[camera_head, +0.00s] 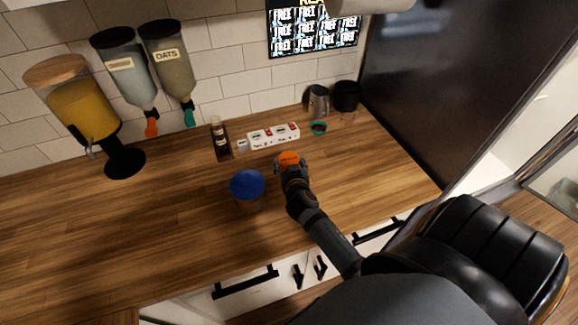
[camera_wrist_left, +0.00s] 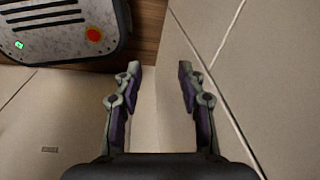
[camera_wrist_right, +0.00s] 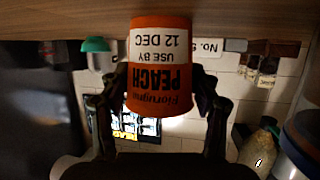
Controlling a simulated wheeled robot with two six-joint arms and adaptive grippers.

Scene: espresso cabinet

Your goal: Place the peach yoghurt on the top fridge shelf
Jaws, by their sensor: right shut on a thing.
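The peach yoghurt is an orange pot (camera_head: 289,158) with a white label, held over the counter's middle. In the right wrist view the pot (camera_wrist_right: 160,70) fills the middle, its "PEACH" label upside down in the picture. My right gripper (camera_head: 291,170) is shut around it, one finger on each side. I cannot tell whether its base touches the wood. A pale opening (camera_head: 503,142) shows right of the large dark panel, perhaps the fridge; its top shelf cannot be made out. My left gripper (camera_wrist_left: 157,78) is open and empty, seen only in the left wrist view.
A blue-topped container (camera_head: 247,184) stands just left of the right gripper. A label block (camera_head: 273,136), a bottle rack (camera_head: 221,142) and dark cups (camera_head: 346,95) stand behind. A tall dark panel (camera_head: 445,75) bounds the counter's right side. The left counter front is clear.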

